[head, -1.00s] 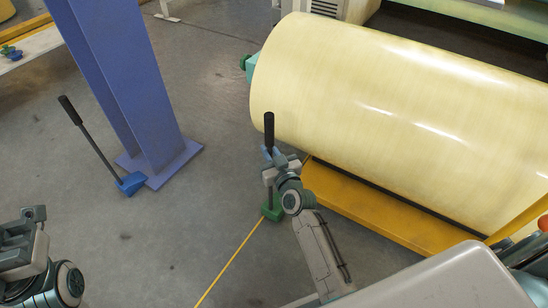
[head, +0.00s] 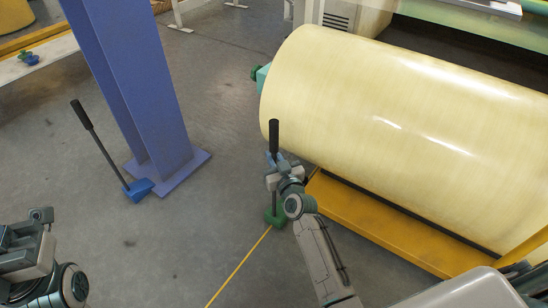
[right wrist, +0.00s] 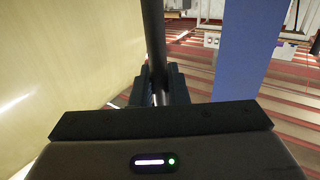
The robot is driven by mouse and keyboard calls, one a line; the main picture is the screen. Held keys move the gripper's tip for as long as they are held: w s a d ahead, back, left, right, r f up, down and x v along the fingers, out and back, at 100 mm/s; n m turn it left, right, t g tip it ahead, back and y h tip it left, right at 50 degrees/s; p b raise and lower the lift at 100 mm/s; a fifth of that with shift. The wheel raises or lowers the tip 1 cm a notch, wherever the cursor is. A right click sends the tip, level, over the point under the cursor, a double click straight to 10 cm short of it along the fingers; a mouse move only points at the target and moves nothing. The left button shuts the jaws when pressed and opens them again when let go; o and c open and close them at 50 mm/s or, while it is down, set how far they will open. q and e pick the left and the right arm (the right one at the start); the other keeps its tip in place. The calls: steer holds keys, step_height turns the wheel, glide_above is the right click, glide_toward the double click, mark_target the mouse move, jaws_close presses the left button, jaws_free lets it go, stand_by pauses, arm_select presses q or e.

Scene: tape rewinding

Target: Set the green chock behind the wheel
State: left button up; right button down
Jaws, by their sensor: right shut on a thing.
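The green chock (head: 276,217) is at the foot of a long upright handle with a black grip (head: 274,138). It appears at or near the floor, beside the left end of the yellow cradle (head: 375,222); I cannot tell if it touches the floor. My right gripper (head: 273,172) is shut on the handle below the grip. The handle also stands between the jaws in the right wrist view (right wrist: 155,45). My left gripper (head: 38,215) is at the left edge, away from the chock; its jaws are unclear. No wheel is clearly visible.
A large cream roll (head: 410,130) lies above the cradle. A blue column (head: 135,85) stands at left, with a blue chock (head: 138,189) and its tilted handle beside its base. A yellow floor line (head: 238,267) runs to the green chock.

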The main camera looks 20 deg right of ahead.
steer(key=shift+r, duration=0.15)
steer(key=c, duration=1.4)
jaws_free()
